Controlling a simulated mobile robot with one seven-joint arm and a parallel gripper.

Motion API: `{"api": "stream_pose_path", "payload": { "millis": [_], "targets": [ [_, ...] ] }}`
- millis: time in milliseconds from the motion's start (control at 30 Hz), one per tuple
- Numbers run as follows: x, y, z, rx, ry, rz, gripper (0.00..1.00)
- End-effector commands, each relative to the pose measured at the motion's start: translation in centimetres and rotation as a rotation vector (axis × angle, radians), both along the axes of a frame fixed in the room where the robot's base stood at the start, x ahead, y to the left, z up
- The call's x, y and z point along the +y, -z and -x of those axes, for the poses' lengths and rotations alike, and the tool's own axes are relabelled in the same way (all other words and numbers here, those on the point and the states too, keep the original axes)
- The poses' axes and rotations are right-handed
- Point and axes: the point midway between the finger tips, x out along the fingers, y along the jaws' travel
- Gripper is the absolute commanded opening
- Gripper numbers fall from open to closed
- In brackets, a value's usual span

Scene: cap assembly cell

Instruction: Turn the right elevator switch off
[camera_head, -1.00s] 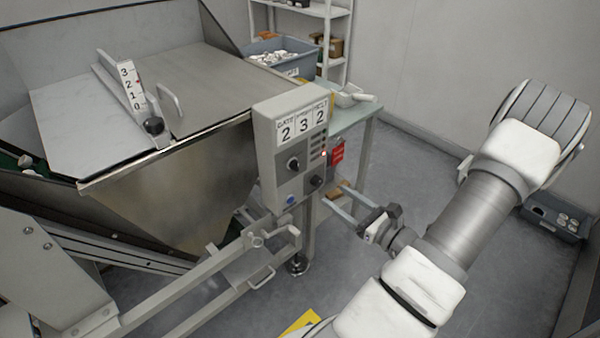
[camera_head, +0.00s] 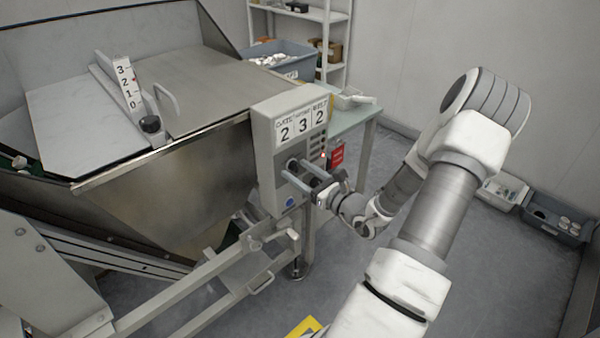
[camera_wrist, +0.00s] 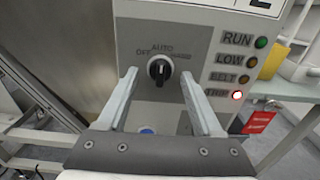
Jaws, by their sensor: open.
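The grey control box (camera_head: 262,150) stands in front of the steel hopper. Its upper-left black rotary knob (camera_wrist: 160,69) has OFF at its upper left, AUTO above and a third blurred label at right. The knob's mark looks near vertical, toward AUTO. My gripper (camera_wrist: 158,75) is open and faces the panel, one finger on each side of this knob; contact cannot be told. In the head view the fingers reach the box front (camera_head: 296,170). The lower-right knob is hidden by my gripper. I cannot read which switch is the right elevator one.
A blue button (camera_wrist: 147,131) sits below the knob. Lamps run down the panel's right; the red bottom one (camera_wrist: 237,95) is lit. A red tag (camera_head: 337,154) hangs beside the box. Metal rails (camera_head: 190,290) lie in front.

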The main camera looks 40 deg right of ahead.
Motion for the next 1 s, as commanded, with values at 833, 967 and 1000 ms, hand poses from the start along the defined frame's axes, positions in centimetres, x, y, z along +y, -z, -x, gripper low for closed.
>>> {"api": "stream_pose_path", "payload": {
  "millis": [833, 967, 1000],
  "targets": [
    [0.00, 0.02, 0.05, -0.003, -0.001, 0.033, 0.00],
    [0.00, 0.06, 0.04, -0.008, -0.002, 0.089, 0.00],
    [0.00, 0.09, 0.04, -0.009, -0.002, 0.114, 0.00]
  ]
}}
